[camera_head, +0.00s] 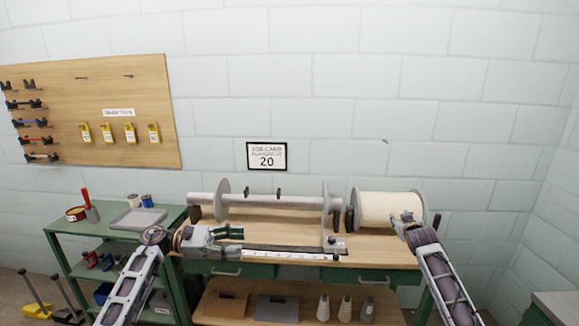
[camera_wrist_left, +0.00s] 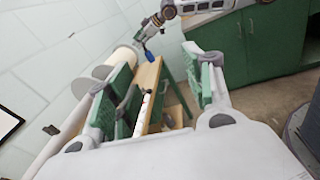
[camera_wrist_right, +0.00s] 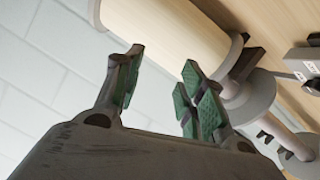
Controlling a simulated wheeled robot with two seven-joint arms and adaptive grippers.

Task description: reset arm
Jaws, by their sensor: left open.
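My left gripper (camera_head: 236,234) is over the left part of the workbench, in front of the bare roller (camera_head: 275,202). In the left wrist view its green-padded fingers (camera_wrist_left: 155,85) are wide apart with nothing between them. My right gripper (camera_head: 403,219) is in front of the right part of the cream-wound spool (camera_head: 380,207). In the right wrist view its fingers (camera_wrist_right: 160,75) are apart and empty, and the cream spool (camera_wrist_right: 170,30) is beyond them. I cannot tell the exact gap between the right gripper and the spool.
The wooden workbench (camera_head: 385,254) carries a white ruler-like strip (camera_head: 275,256). A green cart (camera_head: 75,240) with a grey tray (camera_head: 138,220) stands at left. Cones (camera_head: 345,308) are on the lower shelf. A pegboard (camera_head: 90,110) and a sign (camera_head: 267,156) hang on the wall.

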